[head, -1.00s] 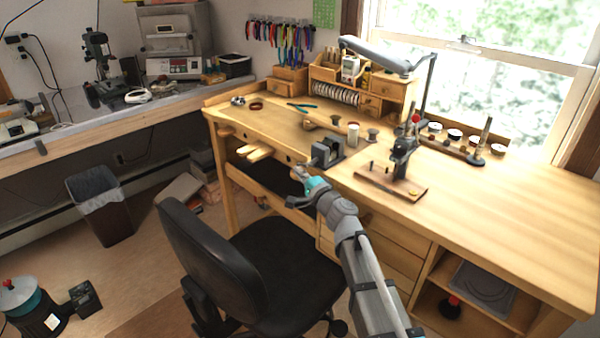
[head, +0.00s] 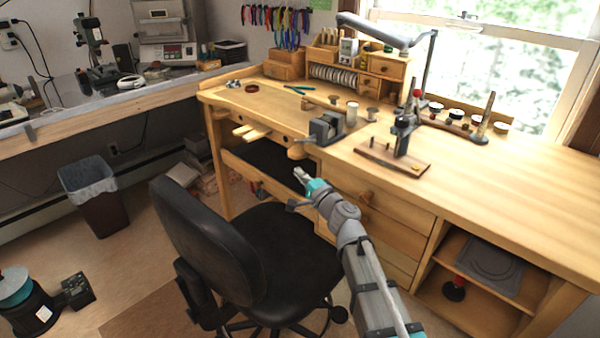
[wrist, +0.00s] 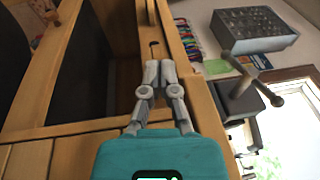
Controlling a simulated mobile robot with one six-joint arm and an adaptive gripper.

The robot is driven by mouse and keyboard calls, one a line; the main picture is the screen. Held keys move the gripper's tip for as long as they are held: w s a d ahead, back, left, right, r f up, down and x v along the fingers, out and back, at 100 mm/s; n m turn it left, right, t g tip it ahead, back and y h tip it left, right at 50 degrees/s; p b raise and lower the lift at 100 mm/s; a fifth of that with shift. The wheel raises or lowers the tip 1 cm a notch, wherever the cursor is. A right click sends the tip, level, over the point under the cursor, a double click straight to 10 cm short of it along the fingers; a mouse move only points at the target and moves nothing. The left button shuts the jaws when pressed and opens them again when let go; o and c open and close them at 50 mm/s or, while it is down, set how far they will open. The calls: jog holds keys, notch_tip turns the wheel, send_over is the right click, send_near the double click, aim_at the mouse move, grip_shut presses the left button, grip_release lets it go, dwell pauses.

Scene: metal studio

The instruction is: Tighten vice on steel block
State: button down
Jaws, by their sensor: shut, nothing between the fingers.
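The grey vice (head: 322,131) is mounted near the front edge of the workbench in the head view. In the wrist view the dark vice body (wrist: 238,102) and its bar handle (wrist: 268,92) show right of my fingers. A grey block with a dimpled face (wrist: 254,28), seemingly the steel block, shows beside the vice; how firmly the jaws hold it I cannot tell. My gripper (head: 302,177) is shut and empty, in front of the bench and below the vice. Its fingertips (wrist: 159,66) are together and apart from the handle.
The wooden workbench (head: 500,175) has a wide clear top to the right. A tool on a wooden base (head: 400,145) stands right of the vice. A black chair (head: 250,255) is close to my arm on the left.

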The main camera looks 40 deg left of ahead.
notch_tip(320, 180, down, 6)
jog(key=s+d+b, duration=0.1)
jog(key=d+b, duration=0.1)
jog(key=b, duration=0.4)
jog(key=shift+s+d+f, duration=0.15)
jog(key=shift+s+f, duration=0.1)
jog(key=shift+s, duration=0.15)
